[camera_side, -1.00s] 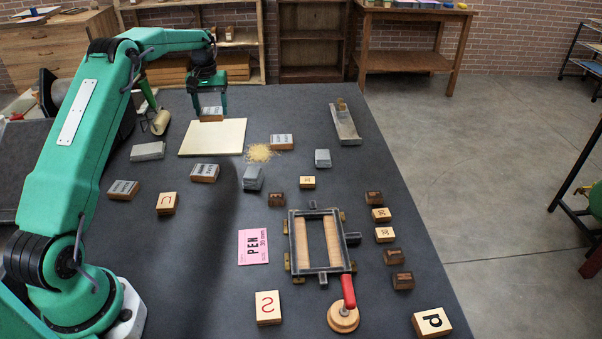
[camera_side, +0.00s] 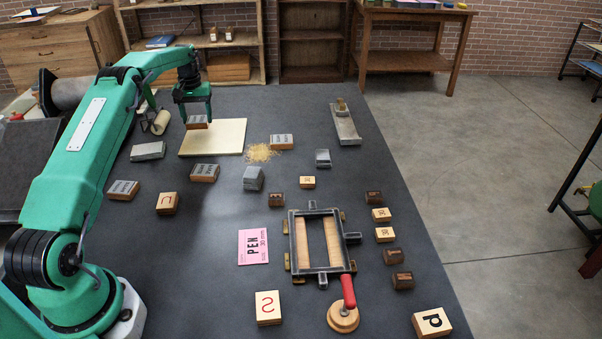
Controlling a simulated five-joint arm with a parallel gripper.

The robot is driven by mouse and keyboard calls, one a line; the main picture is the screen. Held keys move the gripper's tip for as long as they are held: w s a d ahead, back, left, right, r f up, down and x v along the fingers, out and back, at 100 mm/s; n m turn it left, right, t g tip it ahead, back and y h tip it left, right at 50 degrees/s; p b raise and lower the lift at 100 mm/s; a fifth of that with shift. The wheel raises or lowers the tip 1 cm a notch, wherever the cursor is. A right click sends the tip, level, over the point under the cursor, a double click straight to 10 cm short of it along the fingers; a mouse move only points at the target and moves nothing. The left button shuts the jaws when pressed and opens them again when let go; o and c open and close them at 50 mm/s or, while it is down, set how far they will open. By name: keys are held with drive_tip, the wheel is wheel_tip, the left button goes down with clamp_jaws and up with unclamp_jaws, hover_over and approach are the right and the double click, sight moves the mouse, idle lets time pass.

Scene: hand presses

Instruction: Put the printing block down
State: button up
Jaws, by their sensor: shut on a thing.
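My gripper (camera_side: 195,112) is at the back left of the dark table, pointing down and shut on a printing block (camera_side: 197,122). The block has a brown wooden body and a grey type face. In the picture it overlaps the far left part of a flat cream board (camera_side: 225,142). I cannot tell whether it touches the board or hangs just above it. The gripper hides part of the block's top.
Similar grey-faced blocks lie at the right (camera_side: 282,142) and in front (camera_side: 204,173) of the board. A straw-coloured pile (camera_side: 260,152) lies near its right corner. A grey block (camera_side: 148,151) is to its left. A framed press (camera_side: 290,240) stands further forward.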

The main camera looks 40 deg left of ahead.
sight(197, 119)
drive_tip(key=shift+f, duration=1.65)
drive_tip(key=shift+f, duration=0.15)
drive_tip(key=o, duration=1)
drive_tip(key=shift+o, duration=0.2)
wheel_tip(197, 119, up, 12)
